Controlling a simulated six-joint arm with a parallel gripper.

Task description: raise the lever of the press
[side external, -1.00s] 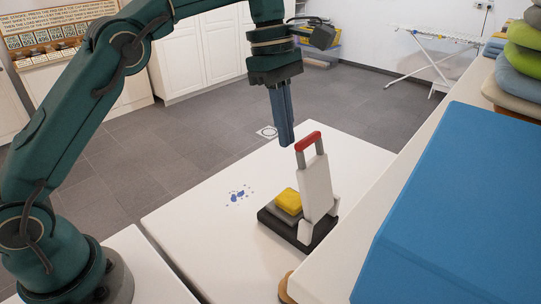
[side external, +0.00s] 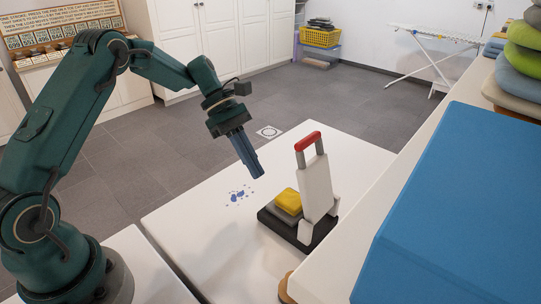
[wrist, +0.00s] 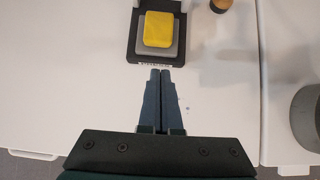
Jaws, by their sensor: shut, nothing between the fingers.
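The lever stands nearly upright. My gripper (side external: 258,176) is shut and empty, tilted, above the table to the left of the press and apart from it. In the wrist view my gripper (wrist: 160,72) points toward the press's near edge, and the yellow block (wrist: 159,29) shows beyond the fingertips. The red handle is out of the wrist view.
Blue spots (side external: 238,195) mark the white table (side external: 190,222) left of the press. A large blue panel (side external: 465,215) and a white surface lie to the right. A small round brown thing (wrist: 219,5) lies beside the press in the wrist view.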

